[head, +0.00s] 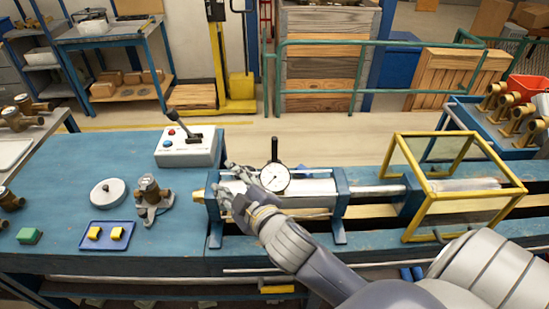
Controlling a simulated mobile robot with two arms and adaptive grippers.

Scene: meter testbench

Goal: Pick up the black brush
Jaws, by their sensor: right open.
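I cannot make out a black brush for certain in the head view; it may be hidden or too small to tell. My right gripper (229,183) is open over the left end of the silver cylinder (310,188) of the test bench, left of the dial gauge (274,177). Its fingers are spread, and nothing shows between them. I cannot tell if they touch the cylinder. My right forearm covers part of the bench's front edge. My left gripper is not in view.
The blue bench (130,245) carries a control box with a lever (188,150), a round white lid (108,193), a brass meter (150,190) and a small blue tray (86,244). A yellow-framed guard (406,172) stands right. The bench between lid and control box is clear.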

